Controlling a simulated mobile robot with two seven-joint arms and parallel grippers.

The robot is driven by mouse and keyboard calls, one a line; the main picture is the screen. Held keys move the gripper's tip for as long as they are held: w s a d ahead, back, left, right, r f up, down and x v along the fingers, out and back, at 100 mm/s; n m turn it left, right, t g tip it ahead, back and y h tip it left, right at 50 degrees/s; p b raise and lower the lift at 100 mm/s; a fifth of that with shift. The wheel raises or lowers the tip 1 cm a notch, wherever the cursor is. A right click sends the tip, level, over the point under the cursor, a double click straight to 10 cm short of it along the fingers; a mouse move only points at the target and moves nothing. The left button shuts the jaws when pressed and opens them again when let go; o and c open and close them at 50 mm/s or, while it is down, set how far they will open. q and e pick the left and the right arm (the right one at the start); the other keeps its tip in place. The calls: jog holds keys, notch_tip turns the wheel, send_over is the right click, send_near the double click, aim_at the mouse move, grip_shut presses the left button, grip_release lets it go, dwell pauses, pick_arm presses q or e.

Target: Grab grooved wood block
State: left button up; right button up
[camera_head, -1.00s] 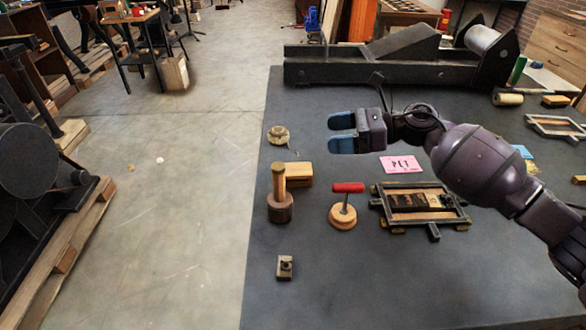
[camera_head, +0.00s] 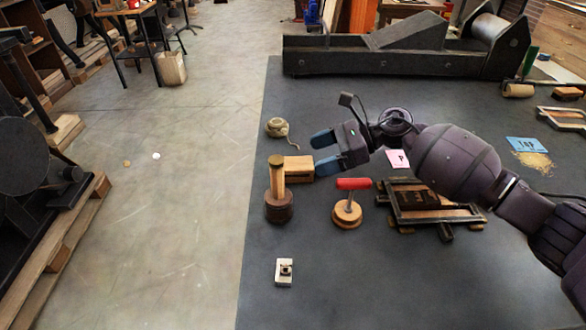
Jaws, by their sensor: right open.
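A light wood block (camera_head: 299,168) lies on the dark table, behind and partly beside the upright wooden-handled tool; I take it for the grooved wood block, though its groove is too small to make out. My right gripper (camera_head: 322,154) is open and empty, its blue-tipped fingers pointing left. In the picture, its nearer fingertip is close to the block's right end; I cannot tell whether it touches. My left gripper is not in view.
A wooden-handled tool (camera_head: 278,190) stands in front of the block. A long black press (camera_head: 380,66) spans the back.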

aim_at(293, 163)
jog(key=shift+s+a+f, duration=0.1)
jog(key=shift+a, duration=0.5)
jog(key=x, duration=0.3)
jog(key=shift+s+a, duration=0.1)
jog(key=shift+a, duration=0.1)
jog(key=shift+a+f, duration=0.15)
jog(key=shift+a, duration=0.1)
jog(key=c, duration=1.1)
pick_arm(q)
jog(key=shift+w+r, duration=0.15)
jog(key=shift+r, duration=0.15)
pick_arm(e)
jog(key=shift+o, duration=0.2)
